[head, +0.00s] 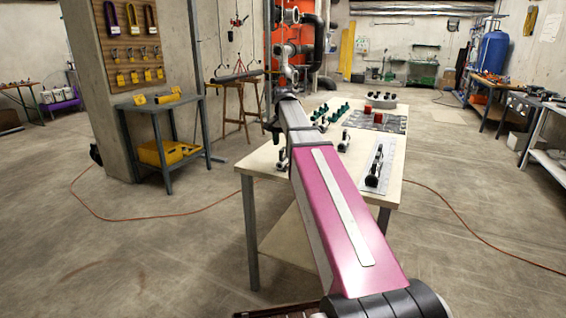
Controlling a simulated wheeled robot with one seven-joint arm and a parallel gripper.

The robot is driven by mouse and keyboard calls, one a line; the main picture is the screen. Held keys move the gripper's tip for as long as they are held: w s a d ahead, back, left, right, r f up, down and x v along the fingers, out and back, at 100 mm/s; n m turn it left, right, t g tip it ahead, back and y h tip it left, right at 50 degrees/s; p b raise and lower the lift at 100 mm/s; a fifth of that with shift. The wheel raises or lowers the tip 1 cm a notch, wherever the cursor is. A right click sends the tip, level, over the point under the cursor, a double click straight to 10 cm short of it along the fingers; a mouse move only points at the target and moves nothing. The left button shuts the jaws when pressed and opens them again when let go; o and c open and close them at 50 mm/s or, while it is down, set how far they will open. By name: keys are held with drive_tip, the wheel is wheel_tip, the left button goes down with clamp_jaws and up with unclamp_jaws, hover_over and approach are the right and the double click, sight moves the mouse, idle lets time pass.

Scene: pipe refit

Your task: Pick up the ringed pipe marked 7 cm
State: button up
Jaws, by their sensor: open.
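The 7 cm mark cannot be read on any piece at this size, so I cannot tell which is the ringed pipe. A dark pipe-like piece (374,170) lies on a pale strip board (386,150) at the right side of the near table. Small dark and metal pieces stand near the table's middle (343,142), partly beside my arm. My pink and grey arm reaches forward over the table's left part.
The pale table (265,158) also bears green pieces (330,114), red blocks (366,112) on a grey mat and a round grey holder (381,99). A blue-grey bench (161,104) stands left. Orange cables cross the floor; open floor lies on both sides.

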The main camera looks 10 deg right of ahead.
sight(283, 148)
drive_tip(key=f, duration=0.5)
drive_tip(key=shift+s, duration=0.25)
drive_tip(key=shift+c, duration=0.3)
clamp_jaws()
drive_tip(key=shift+r, duration=0.1)
